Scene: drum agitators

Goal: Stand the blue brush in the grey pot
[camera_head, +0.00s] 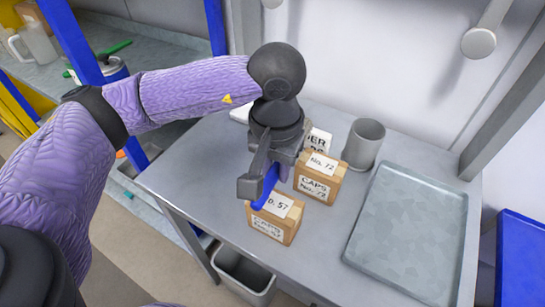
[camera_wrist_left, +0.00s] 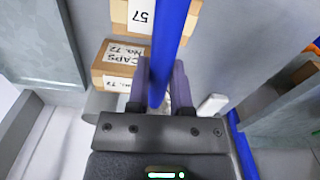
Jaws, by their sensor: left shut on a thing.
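The blue brush (camera_head: 266,188) is held in my left gripper (camera_head: 258,180), which is shut on it above the table near the boxes. In the left wrist view the brush (camera_wrist_left: 170,45) shows as a long blue shaft between the two fingers of my left gripper (camera_wrist_left: 158,85). The brush's far end is out of that view. The grey pot (camera_head: 363,143) stands upright on the table behind the boxes, to the right of my left gripper, apart from the brush. I see nothing in the pot's visible mouth. My right gripper is not in view.
A box marked 57 (camera_head: 276,219) and a box marked 72 (camera_head: 320,178) stand on the grey table (camera_head: 315,260) near my left gripper. A flat grey tray (camera_head: 408,235) lies at the right. A bin (camera_head: 243,275) stands below the front edge. A blue post (camera_head: 75,40) rises at the left.

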